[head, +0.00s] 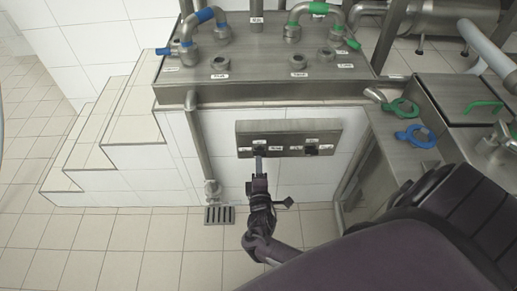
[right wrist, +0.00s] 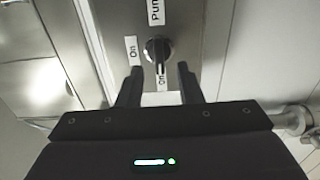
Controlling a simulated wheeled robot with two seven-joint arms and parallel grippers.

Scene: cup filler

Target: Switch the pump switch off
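The metal switch panel (head: 288,126) is on the white tiled wall below the counter, with a dark knob at left and another at right. My right gripper (head: 259,160) is at the left knob, partly covering it. In the right wrist view the pump switch (right wrist: 158,48) is a round dark knob with a bar handle. The handle points down toward the "Off" label (right wrist: 162,84), and the "On" label (right wrist: 132,50) is at its left. My right gripper (right wrist: 159,84) is open, its fingertips apart on either side just below the knob. Contact cannot be told. My left gripper is not in view.
The steel counter (head: 270,72) above carries blue-handled (head: 205,14) and green-handled (head: 318,8) pipes. A vertical pipe (head: 197,145) is left of the panel. A steel unit (head: 392,155) with green and blue handles stands at right. Floor at left is clear before tiled steps (head: 95,150).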

